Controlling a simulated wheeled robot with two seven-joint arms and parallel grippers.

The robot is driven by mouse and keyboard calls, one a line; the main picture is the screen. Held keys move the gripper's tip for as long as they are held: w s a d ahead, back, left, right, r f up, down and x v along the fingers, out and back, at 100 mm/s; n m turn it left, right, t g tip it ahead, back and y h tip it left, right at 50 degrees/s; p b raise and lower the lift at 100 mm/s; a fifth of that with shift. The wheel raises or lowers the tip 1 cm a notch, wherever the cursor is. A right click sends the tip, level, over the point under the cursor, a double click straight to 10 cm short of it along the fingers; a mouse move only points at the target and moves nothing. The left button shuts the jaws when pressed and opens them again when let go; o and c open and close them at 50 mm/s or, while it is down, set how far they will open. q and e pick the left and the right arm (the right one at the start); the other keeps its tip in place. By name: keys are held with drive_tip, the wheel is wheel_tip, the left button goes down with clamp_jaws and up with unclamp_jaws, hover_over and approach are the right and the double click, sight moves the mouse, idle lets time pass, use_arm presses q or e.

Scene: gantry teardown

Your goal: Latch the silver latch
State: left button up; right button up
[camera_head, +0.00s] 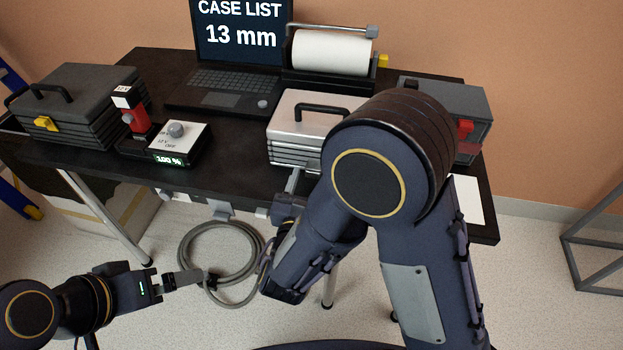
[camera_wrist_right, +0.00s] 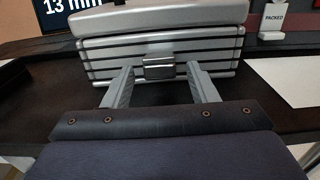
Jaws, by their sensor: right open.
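The silver case (camera_head: 290,112) stands on the black table, partly hidden behind my right arm in the head view. Its ribbed front (camera_wrist_right: 110,62) and lid fill the top of the right wrist view.
A dark case with a yellow latch (camera_head: 46,124), a red tool (camera_head: 133,115), a white-topped box (camera_head: 182,140) and a laptop (camera_head: 230,85) are on the table. A grey box with a red latch (camera_head: 465,130) stands behind my right arm. A coiled hose (camera_head: 215,228) hangs in front.

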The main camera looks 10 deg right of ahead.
drive_tip(key=shift+w, duration=0.2)
drive_tip(key=shift+c, duration=0.4)
drive_tip(key=c, duration=0.9)
drive_tip(key=shift+r+p, duration=0.25)
drive_tip(key=shift+p, duration=0.2)
drive_tip(key=r+g+y+p, duration=0.1)
drive_tip(key=g+p, duration=0.2)
drive_tip(key=p, duration=0.2)
drive_tip(key=r+g+y+p, duration=0.1)
drive_tip(key=r+g+p, duration=0.1)
drive_tip(key=p, duration=0.4)
drive_tip(key=w+r+g+p, duration=0.1)
drive_tip(key=g+p, duration=0.2)
drive_tip(key=p, duration=0.2)
drive_tip(key=shift+w+d+r+g+y+p, duration=0.1)
drive_tip(key=shift+d+r+g+y+p, duration=0.2)
drive_tip(key=shift+r+y, duration=0.1)
drive_tip(key=g+p, duration=0.1)
drive_tip(key=p, duration=0.4)
drive_tip(key=w+g+y+p, duration=0.1)
drive_tip(key=g+p, duration=0.1)
drive_tip(key=p, duration=0.3)
drive_tip(key=w+r+g+p, duration=0.1)
drive_tip(key=g+p, duration=0.1)
drive_tip(key=p, duration=0.3)
drive_tip(key=shift+d+y, duration=0.3)
drive_tip(key=shift+y, duration=0.1)
drive_tip(key=shift+w+f+g+p, duration=0.1)
drive_tip(key=shift+f+g+p, duration=0.15)
drive_tip(key=shift+g+p, duration=0.35)
